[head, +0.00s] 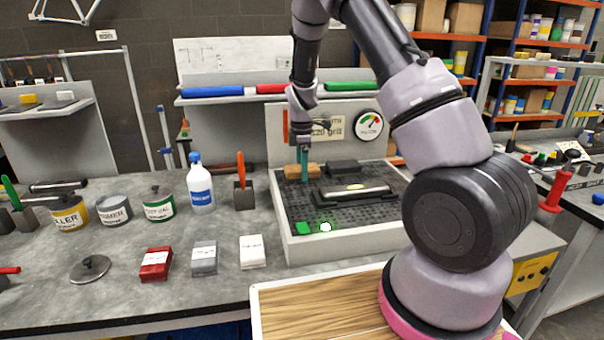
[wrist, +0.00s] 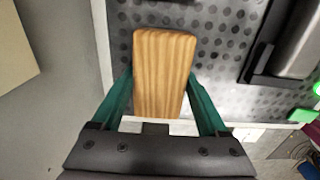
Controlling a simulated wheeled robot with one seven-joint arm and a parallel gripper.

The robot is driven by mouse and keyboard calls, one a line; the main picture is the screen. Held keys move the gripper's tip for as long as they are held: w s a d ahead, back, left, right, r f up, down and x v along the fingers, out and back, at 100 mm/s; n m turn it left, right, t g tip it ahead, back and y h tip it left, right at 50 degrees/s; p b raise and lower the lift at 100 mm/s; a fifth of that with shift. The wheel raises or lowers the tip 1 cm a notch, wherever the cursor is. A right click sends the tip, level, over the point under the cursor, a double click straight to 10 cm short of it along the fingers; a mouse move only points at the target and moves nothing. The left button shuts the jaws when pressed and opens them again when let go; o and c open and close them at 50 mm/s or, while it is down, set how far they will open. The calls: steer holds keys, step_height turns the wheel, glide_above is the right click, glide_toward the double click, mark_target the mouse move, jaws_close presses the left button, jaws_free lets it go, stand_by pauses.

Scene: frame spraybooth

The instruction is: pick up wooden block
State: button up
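The wooden block (wrist: 163,75) is a light-brown oblong with visible grain. In the wrist view it lies between the two green fingers of my gripper (wrist: 161,76), one finger close along each long side. A narrow gap seems to show at the left finger; contact on the right side is unclear. In the head view the wooden block (head: 291,170) rests on the dark perforated bed of the grey booth tray (head: 330,246), near its back left. My gripper (head: 304,177) points straight down there, its fingers hiding the block's middle.
A dark block (head: 343,166) sits just right of the wooden block. The booth's back panel with a gauge (head: 369,125) rises behind. A white bottle (head: 200,187) and several cans stand left on the bench.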

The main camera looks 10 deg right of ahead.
steer(key=shift+c, duration=0.3)
steer(key=shift+r, duration=0.1)
step_height(320, 180, up, 10)
steer(key=shift+f, duration=0.1)
steer(key=o, duration=0.6)
steer(key=shift+c, duration=0.2)
steer(key=c, duration=0.3)
steer(key=shift+c, duration=0.2)
